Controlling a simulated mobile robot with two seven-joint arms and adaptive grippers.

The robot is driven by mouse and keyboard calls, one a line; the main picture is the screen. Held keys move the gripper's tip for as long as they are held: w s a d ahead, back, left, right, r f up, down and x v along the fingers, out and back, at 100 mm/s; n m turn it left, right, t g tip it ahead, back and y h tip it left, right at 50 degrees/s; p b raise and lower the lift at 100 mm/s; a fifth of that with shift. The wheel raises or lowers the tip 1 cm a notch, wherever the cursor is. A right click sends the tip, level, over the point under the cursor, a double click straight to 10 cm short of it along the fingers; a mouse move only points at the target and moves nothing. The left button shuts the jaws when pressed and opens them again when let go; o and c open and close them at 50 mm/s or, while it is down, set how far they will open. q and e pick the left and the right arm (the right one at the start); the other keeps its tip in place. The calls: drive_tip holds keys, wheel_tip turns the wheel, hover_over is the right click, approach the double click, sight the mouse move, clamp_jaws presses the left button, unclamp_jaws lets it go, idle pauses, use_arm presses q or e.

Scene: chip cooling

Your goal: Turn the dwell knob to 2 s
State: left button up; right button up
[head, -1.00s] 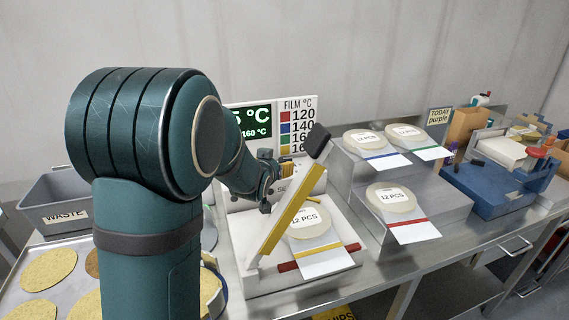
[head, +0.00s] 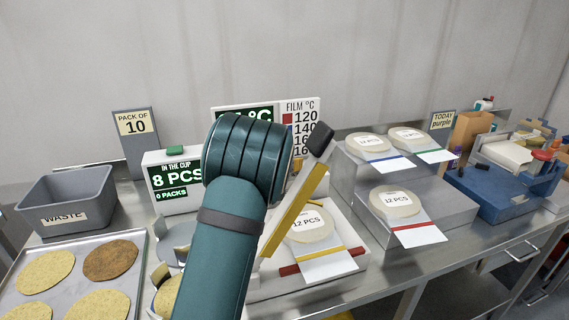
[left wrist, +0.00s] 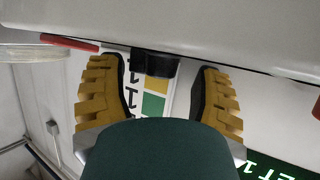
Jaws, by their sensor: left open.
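The sealer (head: 262,290) stands on the bench in the head view, with its yellow lever (head: 293,212) raised at a slant. My left arm covers the middle of its front, and my left gripper is hidden behind that arm there. In the left wrist view my left gripper (left wrist: 162,76) is open, one yellow finger on each side of a black knob-like part (left wrist: 155,62). This may be the dwell knob. No scale or pointer on it can be read, and contact cannot be told. My right gripper is not in view.
The film chart (head: 304,110) and a partly covered green display (head: 259,114) stand behind. A counter display (head: 165,196) reads 8 PCS. The waste bin (head: 96,190) and a chip tray (head: 128,250) are at left. A stepped stand (head: 447,205) with labelled packs is at right.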

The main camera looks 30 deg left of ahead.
use_arm(q)
drive_tip(key=shift+w, duration=0.15)
clamp_jaws()
drive_tip(key=shift+f, duration=0.15)
idle(1.2)
unclamp_jaws()
drive_tip(key=shift+s+d+r, duration=0.1)
drive_tip(key=shift+s+r, duration=0.15)
drive_tip(key=shift+s, duration=0.1)
drive_tip(key=v, duration=1.1)
